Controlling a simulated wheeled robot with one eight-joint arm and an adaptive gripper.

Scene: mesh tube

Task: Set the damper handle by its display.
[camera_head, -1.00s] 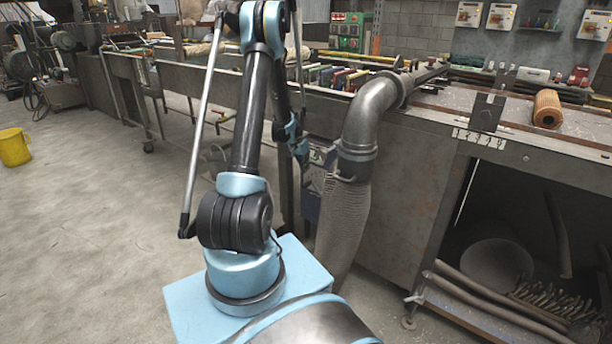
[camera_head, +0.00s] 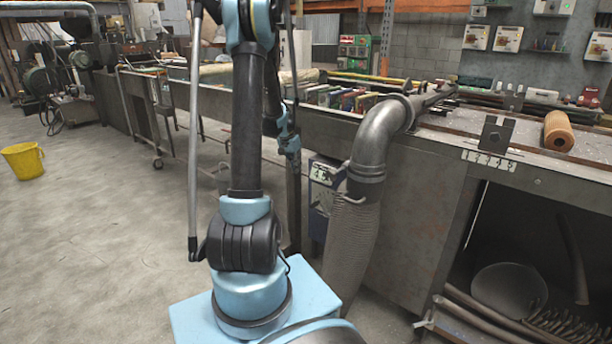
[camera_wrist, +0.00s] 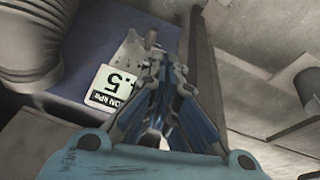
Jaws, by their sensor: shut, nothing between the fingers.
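A grey metal duct elbow (camera_head: 375,140) runs down into a ribbed mesh tube (camera_head: 350,245). A pale lever (camera_head: 350,199) at the collar looks like the damper handle, though it is small here. A dark blue box with a white display (camera_head: 322,173) stands left of the tube; its digits are too small to read. In the wrist view the display (camera_wrist: 112,88) is turned and partly covered by my fingers; ".5" shows. My gripper (camera_head: 291,150) is left of the box. In the wrist view my gripper (camera_wrist: 158,68) is shut and empty, beside the display.
The steel bench (camera_head: 405,200) stands behind the tube. A yellow bucket (camera_head: 23,160) stands on open floor at left.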

